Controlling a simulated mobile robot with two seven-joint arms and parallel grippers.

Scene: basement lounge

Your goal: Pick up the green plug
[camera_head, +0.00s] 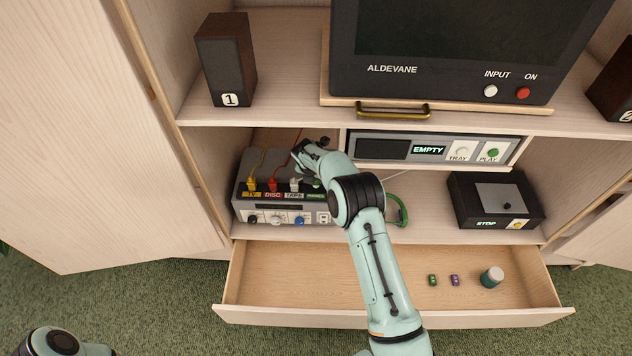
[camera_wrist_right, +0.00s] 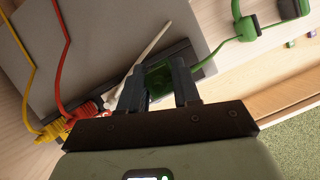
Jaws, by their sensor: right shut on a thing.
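The green plug (camera_wrist_right: 158,76) shows between the two fingers of my right gripper (camera_wrist_right: 160,88) in the right wrist view. The fingers are shut on it. A green cable (camera_wrist_right: 218,54) runs from beside the right finger toward the upper right. In the head view my right gripper (camera_head: 308,160) is over the right end of the grey switch box (camera_head: 248,207); the arm and hand hide most of the plug. I cannot tell whether the plug is still seated in a socket. My left gripper is out of view; only part of my left arm shows at bottom left.
Yellow (camera_head: 251,184), red (camera_head: 272,184) and white (camera_head: 294,185) plugs stand in the box close by. A green headphone-like loop (camera_head: 402,212) lies to the right. A player (camera_head: 435,148) is above, a black device (camera_head: 495,203) farther right. The open drawer (camera_head: 330,276) juts out below.

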